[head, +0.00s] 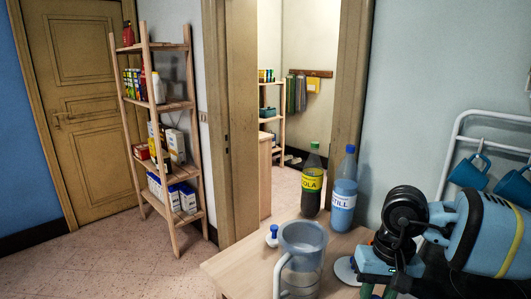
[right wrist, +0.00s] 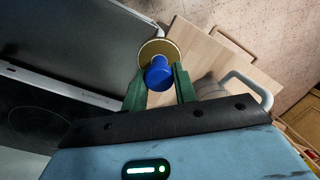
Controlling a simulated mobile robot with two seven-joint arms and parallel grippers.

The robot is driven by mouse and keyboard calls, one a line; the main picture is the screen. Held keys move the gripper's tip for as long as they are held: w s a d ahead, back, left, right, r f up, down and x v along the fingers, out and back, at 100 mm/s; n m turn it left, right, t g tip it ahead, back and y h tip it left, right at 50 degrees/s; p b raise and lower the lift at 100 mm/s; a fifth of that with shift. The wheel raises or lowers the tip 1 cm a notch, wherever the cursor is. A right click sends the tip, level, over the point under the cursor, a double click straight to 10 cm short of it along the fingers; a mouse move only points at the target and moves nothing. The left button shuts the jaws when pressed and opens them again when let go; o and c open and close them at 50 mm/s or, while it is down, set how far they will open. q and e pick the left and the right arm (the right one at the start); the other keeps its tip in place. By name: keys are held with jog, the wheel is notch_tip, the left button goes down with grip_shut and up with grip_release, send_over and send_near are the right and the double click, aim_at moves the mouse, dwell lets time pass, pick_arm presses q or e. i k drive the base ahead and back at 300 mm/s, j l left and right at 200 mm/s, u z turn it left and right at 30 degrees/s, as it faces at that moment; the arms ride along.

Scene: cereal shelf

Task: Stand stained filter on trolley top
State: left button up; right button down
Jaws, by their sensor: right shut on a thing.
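My right gripper (right wrist: 158,82) is shut on the stained filter, which has a blue knob (right wrist: 157,76) and a tan-gold disc (right wrist: 150,49) in the right wrist view. In the head view, a pale disc edge (head: 343,272) shows beside the right gripper, whose fingers are mostly cut off at the bottom. The trolley top (head: 232,267) is pale wood; it also shows in the right wrist view (right wrist: 189,55), beyond the filter. Whether the filter touches it I cannot tell. My left gripper is out of view.
On the trolley top stand a clear pitcher (head: 303,250), a cola bottle (head: 312,185), a blue-capped bottle (head: 344,195) and a small white-and-blue piece (head: 272,236). Blue mugs (head: 468,172) hang on a white rack at right. A dark hob (right wrist: 35,120) lies left in the wrist view.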

aim_at(239, 267)
jog(key=i+j+z, duration=0.1)
jog(key=j, duration=0.35)
jog(key=i+j, duration=0.1)
jog(key=j, duration=0.35)
jog(key=i+j+z, duration=0.15)
jog(key=j, duration=0.3)
jog(key=i+j, duration=0.15)
jog(key=j, duration=0.15)
jog(key=i+j+z, duration=0.1)
jog(key=j, duration=0.25)
jog(key=i+j, duration=0.15)
jog(key=j, duration=0.15)
jog(key=i+j+z, duration=0.1)
jog(key=j, duration=0.25)
